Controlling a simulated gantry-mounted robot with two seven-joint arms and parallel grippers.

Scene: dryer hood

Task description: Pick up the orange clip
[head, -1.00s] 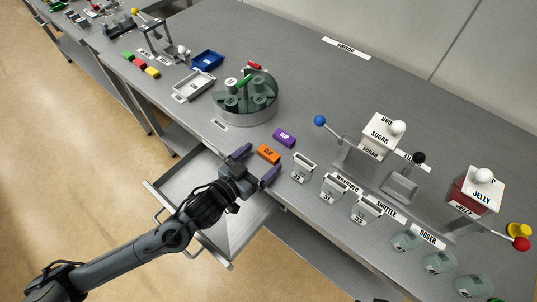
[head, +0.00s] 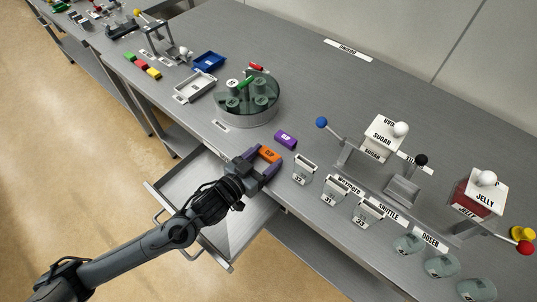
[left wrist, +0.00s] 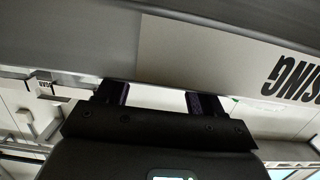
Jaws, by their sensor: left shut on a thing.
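The orange clip (head: 267,154), a small block with dark lettering on top, lies at the front edge of the grey table, above the open drawer. My left gripper (head: 262,163) has its two purple fingers on either side of the clip and is shut on it. In the left wrist view my two dark fingers (left wrist: 150,100) stand apart, and the clip itself cannot be made out there. A purple clip (head: 285,139) lies just behind and to the right of the orange one. My right gripper is not in view.
An open drawer (head: 234,238) sticks out below my left arm. Several labelled cups, including one (head: 304,170) close to the gripper, stand to the right. A round green carousel (head: 248,103) stands behind. Levers and the sugar box (head: 382,136) are farther right.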

